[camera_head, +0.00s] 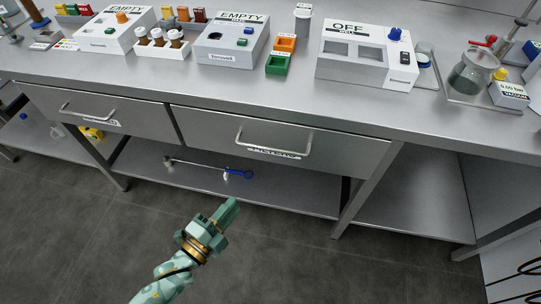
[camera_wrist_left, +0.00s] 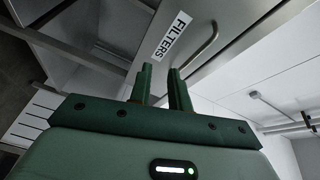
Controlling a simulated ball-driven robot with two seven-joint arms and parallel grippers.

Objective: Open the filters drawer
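The filters drawer (camera_head: 350,152) is a wide grey metal front under the bench, right of centre in the head view; it looks shut. Its bar handle (camera_head: 272,150) partly covers the label there. In the left wrist view the drawer's white FILTERS label (camera_wrist_left: 173,36) is readable, with the handle (camera_wrist_left: 203,50) beside it. My green left gripper (camera_head: 230,210) is below and in front of the drawer, apart from the handle. In the wrist view its two fingers (camera_wrist_left: 162,85) stand apart with nothing between them. My right gripper is not in view.
A second drawer (camera_head: 135,112) with its own handle is at left. The lower shelf (camera_head: 215,183) holds a blue-ended tool (camera_head: 238,173). A bench leg (camera_head: 362,190) stands right of the filters drawer. The benchtop carries several instruments. The floor in front is clear.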

